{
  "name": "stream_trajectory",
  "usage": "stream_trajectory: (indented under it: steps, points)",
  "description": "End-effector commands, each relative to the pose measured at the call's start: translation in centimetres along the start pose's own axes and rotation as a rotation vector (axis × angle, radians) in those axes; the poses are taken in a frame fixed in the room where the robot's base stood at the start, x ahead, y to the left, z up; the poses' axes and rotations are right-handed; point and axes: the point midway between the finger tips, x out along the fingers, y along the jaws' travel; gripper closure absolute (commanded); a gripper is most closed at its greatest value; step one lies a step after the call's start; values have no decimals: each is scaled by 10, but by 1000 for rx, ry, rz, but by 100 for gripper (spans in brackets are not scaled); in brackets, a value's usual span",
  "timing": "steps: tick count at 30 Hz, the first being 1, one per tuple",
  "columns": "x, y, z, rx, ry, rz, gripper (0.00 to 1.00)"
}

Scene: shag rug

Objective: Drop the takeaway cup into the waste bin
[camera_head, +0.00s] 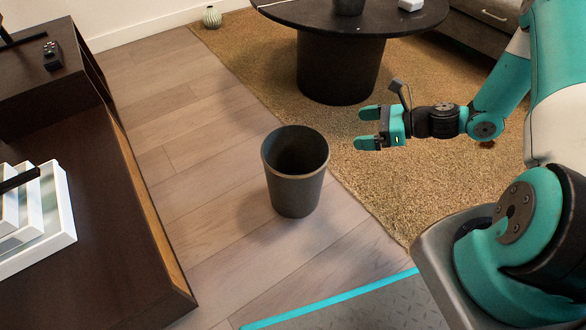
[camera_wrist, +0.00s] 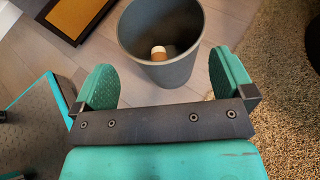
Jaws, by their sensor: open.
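The waste bin (camera_head: 296,190) is a dark grey, open-topped bin standing upright on the wood floor beside the rug. In the wrist view the bin (camera_wrist: 165,75) is just beyond my fingers. A small cup with a white top and brown body (camera_wrist: 159,52), which looks like the takeaway cup, shows inside the bin. The bin's wall hides it in the head view. My gripper (camera_head: 367,128) is open and empty, to the right of the bin and above its rim. In the wrist view nothing lies between the fingers (camera_wrist: 165,82).
A round black table (camera_head: 340,75) stands on the tan shag rug (camera_head: 240,40) at the back. A dark cabinet (camera_head: 90,250) with a white tray (camera_head: 62,215) and a game controller (camera_head: 53,55) runs along the left. A small vase (camera_head: 212,17) stands near the wall. Floor around the bin is clear.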

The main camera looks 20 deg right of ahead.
Motion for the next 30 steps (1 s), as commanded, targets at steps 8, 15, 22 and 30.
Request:
stream_trajectory:
  steps: [8,15,22,30]
  points:
    - [-37,0,1,1,1,0,0]
    - [-40,0,-1,0,1,0,0]
    - [-39,0,-1,0,1,1,0]
    - [-30,10,48,-234,61,120,0]
